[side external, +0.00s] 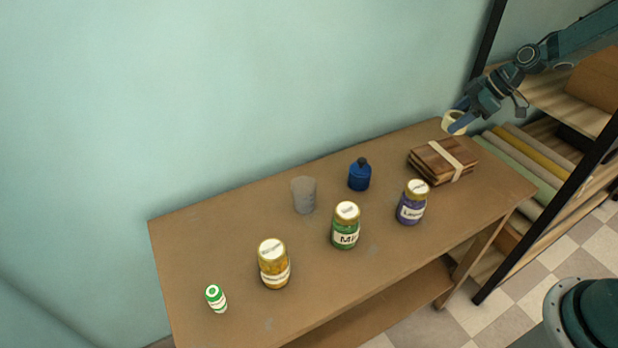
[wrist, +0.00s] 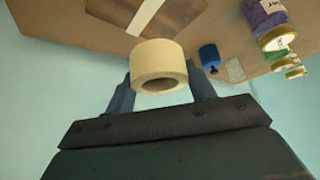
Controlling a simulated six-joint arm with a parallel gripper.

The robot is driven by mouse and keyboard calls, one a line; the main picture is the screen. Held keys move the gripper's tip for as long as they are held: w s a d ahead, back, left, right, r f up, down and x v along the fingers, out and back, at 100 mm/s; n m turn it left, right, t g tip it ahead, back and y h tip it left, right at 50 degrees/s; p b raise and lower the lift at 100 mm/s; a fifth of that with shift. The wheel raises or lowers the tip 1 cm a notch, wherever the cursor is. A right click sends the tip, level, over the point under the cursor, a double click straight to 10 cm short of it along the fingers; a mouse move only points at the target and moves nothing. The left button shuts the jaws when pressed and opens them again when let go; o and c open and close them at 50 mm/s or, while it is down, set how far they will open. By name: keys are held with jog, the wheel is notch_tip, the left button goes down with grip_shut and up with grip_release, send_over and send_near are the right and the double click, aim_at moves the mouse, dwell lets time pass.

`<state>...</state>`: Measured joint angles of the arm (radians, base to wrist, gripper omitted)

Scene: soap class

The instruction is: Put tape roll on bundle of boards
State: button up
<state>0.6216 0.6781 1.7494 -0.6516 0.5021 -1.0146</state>
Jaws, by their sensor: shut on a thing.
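The cream tape roll (side external: 452,121) is between the fingers of my gripper (side external: 458,122), held in the air above the far right end of the table. In the wrist view the tape roll (wrist: 158,66) sits between the two blue fingers of my gripper (wrist: 160,85), its hole partly showing. The bundle of boards (side external: 441,161) is a brown stack with a pale band, lying on the table. My gripper is behind and above the bundle in the side view. The bundle (wrist: 150,14) also shows at the top of the wrist view, apart from the roll.
On the brown table (side external: 240,226) stand a purple-labelled jar (side external: 411,205), a blue bottle (side external: 359,176), a grey cup (side external: 304,195), a green jar (side external: 345,228), a yellow jar (side external: 273,265) and a small green-and-white bottle (side external: 215,298). A shelf with rolls (side external: 530,150) stands right of the table.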

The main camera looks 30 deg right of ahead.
jog(key=shift+f, duration=4.15)
jog(key=shift+f, duration=0.1)
jog(key=o, duration=1)
jog(key=v, duration=1.2)
